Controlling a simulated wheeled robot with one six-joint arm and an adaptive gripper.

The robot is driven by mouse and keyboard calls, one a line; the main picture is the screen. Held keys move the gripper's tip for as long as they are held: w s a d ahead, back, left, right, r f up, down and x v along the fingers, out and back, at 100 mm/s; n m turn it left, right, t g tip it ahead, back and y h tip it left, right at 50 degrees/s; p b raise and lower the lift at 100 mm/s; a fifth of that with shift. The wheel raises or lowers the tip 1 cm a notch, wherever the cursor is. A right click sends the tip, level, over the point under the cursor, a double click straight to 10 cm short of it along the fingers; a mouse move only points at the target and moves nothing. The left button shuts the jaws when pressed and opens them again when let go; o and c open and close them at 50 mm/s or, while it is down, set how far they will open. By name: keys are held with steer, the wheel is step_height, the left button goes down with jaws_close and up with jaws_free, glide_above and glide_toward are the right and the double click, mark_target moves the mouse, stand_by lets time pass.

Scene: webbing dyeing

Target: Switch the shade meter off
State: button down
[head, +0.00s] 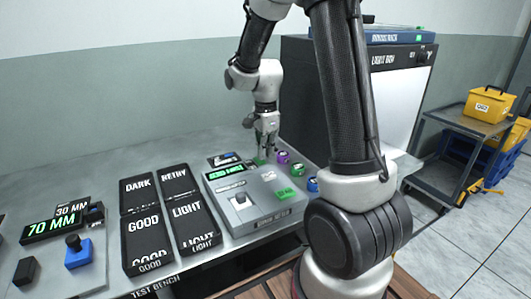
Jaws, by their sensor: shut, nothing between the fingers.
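The shade meter (271,208) is a grey box on the test bench, with its name on the front edge. A green-lit display (226,171) shows at its back left; its text is too small to read surely. A small dark knob or lever (240,198) stands on a pale plate at its front left. A green label (285,194) lies on its right side. My gripper (264,157) points down over the meter's back edge, shut and empty. A small green patch shows below the fingertips; I cannot tell whether they touch anything.
Labelled black trays (143,219) stand left of the meter, beside a "70 MM" display (52,226). Several small coloured round items (297,169) lie right of the meter. The light box (400,100) stands behind my arm. A cart (449,147) with a yellow bin (489,105) is at right.

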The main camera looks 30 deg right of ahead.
steer(key=shift+f, duration=0.3)
steer(key=shift+s+f, duration=0.1)
steer(key=shift+f, duration=0.2)
steer(key=shift+w+r, duration=0.25)
steer(key=shift+w, duration=0.55)
step_height(320, 180, up, 14)
steer(key=s, duration=0.2)
stand_by(0.4)
